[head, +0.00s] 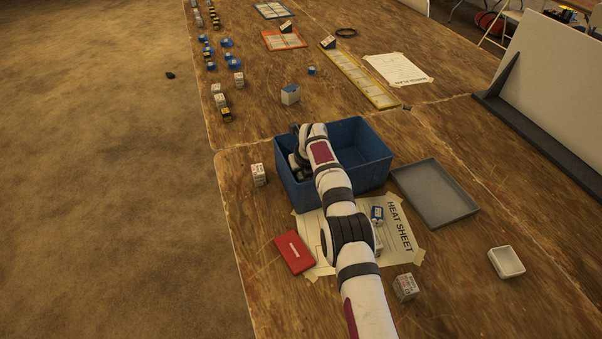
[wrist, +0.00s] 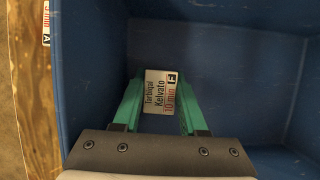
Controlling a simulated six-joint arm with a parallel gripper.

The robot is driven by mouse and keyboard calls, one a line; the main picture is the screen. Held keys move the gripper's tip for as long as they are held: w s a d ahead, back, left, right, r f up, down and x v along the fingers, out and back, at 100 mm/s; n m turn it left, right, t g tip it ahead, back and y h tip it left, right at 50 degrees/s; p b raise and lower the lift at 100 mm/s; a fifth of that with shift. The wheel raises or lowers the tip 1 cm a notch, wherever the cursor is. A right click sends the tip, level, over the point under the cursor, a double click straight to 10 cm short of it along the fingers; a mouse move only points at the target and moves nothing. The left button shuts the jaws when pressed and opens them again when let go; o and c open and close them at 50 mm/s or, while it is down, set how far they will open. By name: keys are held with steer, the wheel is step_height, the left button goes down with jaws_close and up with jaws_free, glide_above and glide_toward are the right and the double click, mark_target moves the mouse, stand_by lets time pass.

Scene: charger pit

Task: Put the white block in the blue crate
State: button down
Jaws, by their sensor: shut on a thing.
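The blue crate (head: 362,140) stands on the wooden table, and its walls and floor fill most of the wrist view (wrist: 235,50). My gripper (wrist: 160,84) reaches down inside the crate, near its left side in the head view. Its green fingers are shut on a white block (wrist: 158,92) with a printed label reading "Kelvato" and "10 min". In the head view my arm and the crate wall hide the held block. I cannot tell whether the block touches the crate floor.
Other white blocks stand left of the crate (head: 259,174) and at the front (head: 405,287). A grey tray (head: 436,193) lies right of the crate. A small white bin (head: 506,261) stands front right.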

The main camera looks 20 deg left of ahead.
steer(key=shift+f, duration=0.1)
steer(key=shift+c, duration=2.2)
jaws_free()
steer(key=v, duration=1.2)
steer(key=s+d+r+n, duration=0.5)
steer(key=d+r, duration=0.4)
steer(key=d, duration=0.3)
steer(key=s+d+r+n+g+h, duration=0.1)
steer(key=s+d+r+n, duration=0.1)
steer(key=s+d+n, duration=0.3)
steer(key=s+d+r+n+g, duration=0.1)
steer(key=s+d+r+n, duration=0.1)
steer(key=s+d, duration=0.55)
steer(key=s+d+f+n, duration=0.1)
steer(key=s+d+n, duration=0.1)
steer(key=s, duration=0.5)
steer(key=s+d+f+n+g, duration=0.1)
steer(key=s+d+n, duration=0.1)
steer(key=s+n, duration=0.2)
steer(key=s+d+f+n, duration=0.1)
steer(key=s+d+n, duration=0.1)
steer(key=s, duration=0.8)
steer(key=shift+d+f+n, duration=0.25)
steer(key=shift+n, duration=0.45)
